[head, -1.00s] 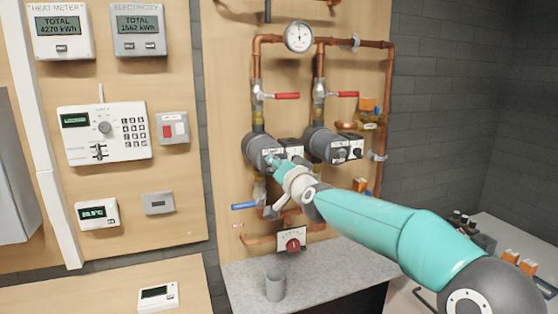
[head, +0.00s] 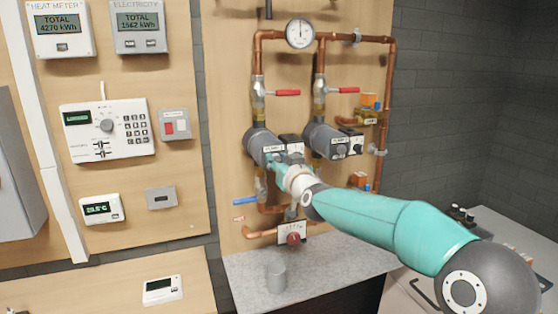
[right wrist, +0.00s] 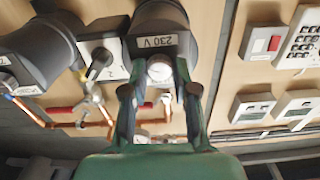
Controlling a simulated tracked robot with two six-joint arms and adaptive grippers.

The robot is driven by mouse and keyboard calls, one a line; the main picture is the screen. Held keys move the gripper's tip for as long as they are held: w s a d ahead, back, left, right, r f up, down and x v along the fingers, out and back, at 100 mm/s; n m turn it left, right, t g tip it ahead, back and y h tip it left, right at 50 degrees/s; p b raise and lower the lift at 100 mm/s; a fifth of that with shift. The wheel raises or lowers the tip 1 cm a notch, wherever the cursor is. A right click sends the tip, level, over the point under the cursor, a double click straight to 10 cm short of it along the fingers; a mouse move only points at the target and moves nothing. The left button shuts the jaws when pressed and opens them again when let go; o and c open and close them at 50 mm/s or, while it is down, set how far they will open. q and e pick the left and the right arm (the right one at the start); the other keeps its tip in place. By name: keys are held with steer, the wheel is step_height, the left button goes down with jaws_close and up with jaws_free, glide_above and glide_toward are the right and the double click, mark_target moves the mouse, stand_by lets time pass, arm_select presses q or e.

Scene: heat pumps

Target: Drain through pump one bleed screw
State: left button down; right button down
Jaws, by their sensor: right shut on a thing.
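Pump one (head: 258,143) is the left one of two dark grey round pumps on the wooden pipe board. It also shows in the right wrist view (right wrist: 165,15), with a "230 V" label below its body. My right gripper (head: 275,163) is at the front of this pump. In the right wrist view its fingers (right wrist: 160,92) are closed around a small round silvery bleed screw (right wrist: 160,70) on the pump face. The gripper hides part of the pump front in the head view. My left gripper is not in view.
Pump two (head: 325,140) sits close to the right. Red-handled valves (head: 287,93) are above and a blue lever (head: 245,201) is below. A gauge (head: 300,33) is at the top.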

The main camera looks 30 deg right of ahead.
steer(key=shift+w+a+f, duration=0.1)
steer(key=shift+f, duration=0.4)
steer(key=c, duration=0.9)
jaws_free()
steer(key=shift+r, duration=0.25)
steer(key=v, duration=1.2)
